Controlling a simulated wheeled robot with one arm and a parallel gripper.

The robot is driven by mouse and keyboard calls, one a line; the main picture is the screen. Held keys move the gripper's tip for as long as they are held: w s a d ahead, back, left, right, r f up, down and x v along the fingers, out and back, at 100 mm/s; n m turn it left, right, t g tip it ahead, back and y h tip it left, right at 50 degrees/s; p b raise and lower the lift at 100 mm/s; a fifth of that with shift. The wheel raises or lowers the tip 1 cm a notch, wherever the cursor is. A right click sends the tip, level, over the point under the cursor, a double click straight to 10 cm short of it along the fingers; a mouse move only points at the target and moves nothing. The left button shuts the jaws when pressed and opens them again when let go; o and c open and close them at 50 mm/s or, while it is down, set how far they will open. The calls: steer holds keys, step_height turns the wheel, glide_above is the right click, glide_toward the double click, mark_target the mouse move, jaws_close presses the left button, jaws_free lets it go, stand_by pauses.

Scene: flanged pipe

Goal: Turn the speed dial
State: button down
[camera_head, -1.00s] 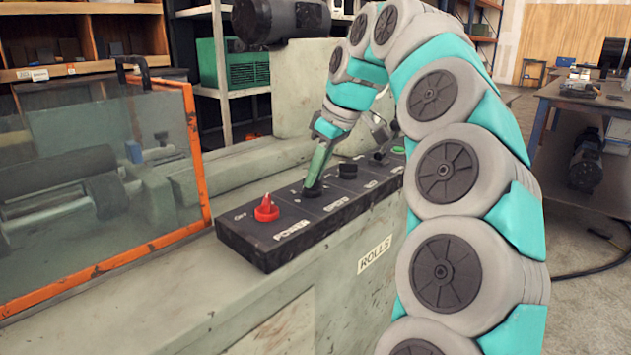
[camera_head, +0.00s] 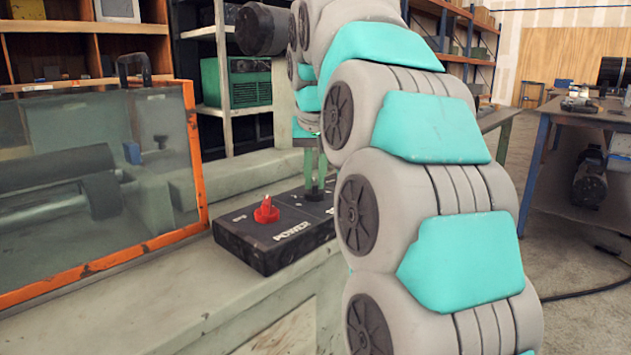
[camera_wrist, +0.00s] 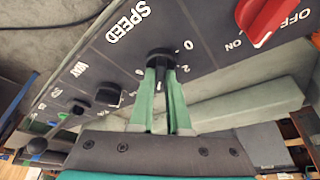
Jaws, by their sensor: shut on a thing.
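The speed dial (camera_wrist: 158,54) is a small round black knob beside the white SPEED label in the wrist view, with white numerals around it. My gripper (camera_wrist: 161,73) has its two green fingers closed on the dial's sides. In the head view, my gripper (camera_head: 316,178) reaches down to the dial (camera_head: 314,194) on the black control panel (camera_head: 268,250). The fingers partly cover the dial, and I cannot tell which numeral it points at.
The red power knob (camera_head: 266,211) stands left of the dial; it also shows in the wrist view (camera_wrist: 263,18). Other black knobs (camera_wrist: 107,93) lie on the dial's other side. An orange-framed guard (camera_head: 197,160) is at left. My arm hides the panel's right part.

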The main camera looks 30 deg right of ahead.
steer(key=m, duration=0.2)
steer(key=m+h, duration=0.1)
steer(key=m, duration=0.1)
steer(key=shift+w+a+m+g+h, duration=0.1)
steer(key=shift+m+g+h, duration=0.2)
steer(key=shift+g, duration=0.1)
steer(key=m, duration=0.2)
steer(key=m+g+p, duration=0.1)
steer(key=m, duration=0.1)
steer(key=shift+w+a+r+m+g+h, duration=0.1)
steer(key=shift+r+m+g+h, duration=0.05)
steer(key=shift+m+g+h, duration=0.2)
steer(key=c, duration=0.9)
jaws_free()
